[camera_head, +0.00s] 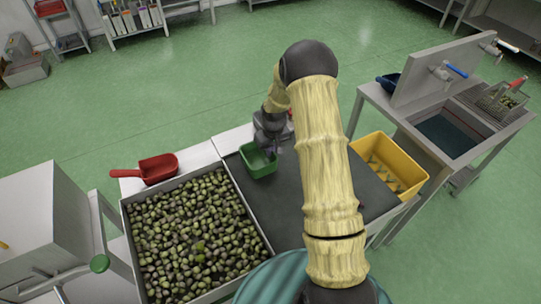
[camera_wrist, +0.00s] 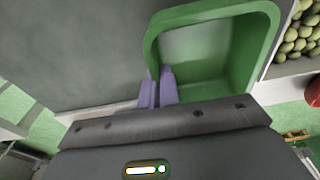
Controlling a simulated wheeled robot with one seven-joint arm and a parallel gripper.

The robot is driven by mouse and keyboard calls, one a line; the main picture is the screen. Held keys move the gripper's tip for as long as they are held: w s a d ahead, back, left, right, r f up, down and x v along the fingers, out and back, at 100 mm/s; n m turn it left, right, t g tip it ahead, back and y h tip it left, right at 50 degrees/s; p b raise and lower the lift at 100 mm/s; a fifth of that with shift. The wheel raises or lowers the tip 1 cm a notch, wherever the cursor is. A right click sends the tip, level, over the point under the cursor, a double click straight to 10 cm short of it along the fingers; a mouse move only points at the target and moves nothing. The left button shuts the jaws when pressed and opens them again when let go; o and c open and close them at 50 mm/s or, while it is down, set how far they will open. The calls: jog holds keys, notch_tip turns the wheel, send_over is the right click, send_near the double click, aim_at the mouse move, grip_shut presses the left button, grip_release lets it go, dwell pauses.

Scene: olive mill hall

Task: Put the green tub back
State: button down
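The green tub (camera_head: 257,161) is at the back left of the dark work surface, beside the olive tray. It looks empty, and in the wrist view the tub (camera_wrist: 207,52) opens towards the camera. My gripper (camera_head: 271,150) is at the tub's back right side. In the wrist view its two purple fingers (camera_wrist: 158,88) are close together at the tub's left wall, one inside and one outside, with the wall pinched between them. I cannot tell whether the tub rests on the surface or is slightly above it.
A tray of olives (camera_head: 195,238) lies left of the dark surface (camera_head: 287,206). A red scoop (camera_head: 152,169) lies behind the tray. A yellow bin (camera_head: 388,165) is at the right edge. A sink bench (camera_head: 437,130) stands further right. The middle of the dark surface looks clear.

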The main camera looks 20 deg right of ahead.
aim_at(271, 159)
jog(key=shift+f, duration=1.6)
jog(key=shift+f, duration=0.15)
jog(key=c, duration=1.6)
grip_release()
jog(key=shift+c, duration=0.2)
jog(key=r, duration=0.3)
jog(key=s+r, duration=0.1)
jog(key=r, duration=0.3)
jog(key=r+b, duration=0.1)
jog(key=r, duration=0.3)
jog(key=shift+s+d+r, duration=0.15)
jog(key=shift+r, duration=0.5)
